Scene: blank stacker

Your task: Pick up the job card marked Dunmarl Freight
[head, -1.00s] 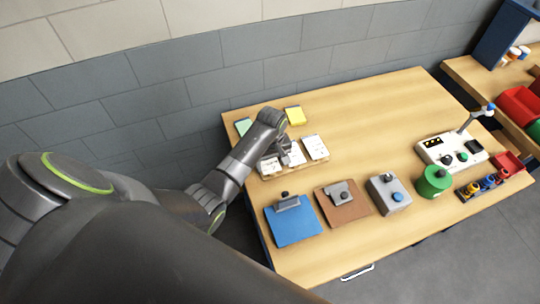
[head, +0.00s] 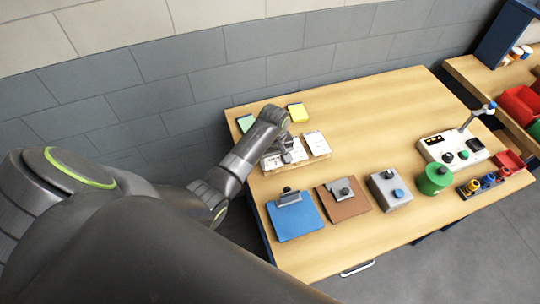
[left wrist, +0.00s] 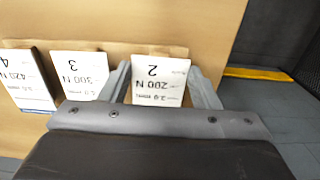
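White cards stand in a row on a wooden rack (head: 318,158) at the table's left end. In the left wrist view they appear upside down: one reads 2, 200 N, 2.0 mm (left wrist: 158,82), one 3, 300 N (left wrist: 80,75), one 4, 420 N (left wrist: 28,80). I cannot read the name Dunmarl Freight on any of them. My left gripper (head: 288,157) is over the rack. In the wrist view its open fingers (left wrist: 160,72) show either side of the card marked 2; contact cannot be told. My right gripper is out of view.
Green (head: 246,123) and yellow (head: 298,112) pads lie behind the rack. A blue clipboard (head: 296,220), brown clipboard (head: 347,200), grey box (head: 388,192), green can (head: 434,180) and white device (head: 450,150) stand to the front and right. The table's back middle is clear.

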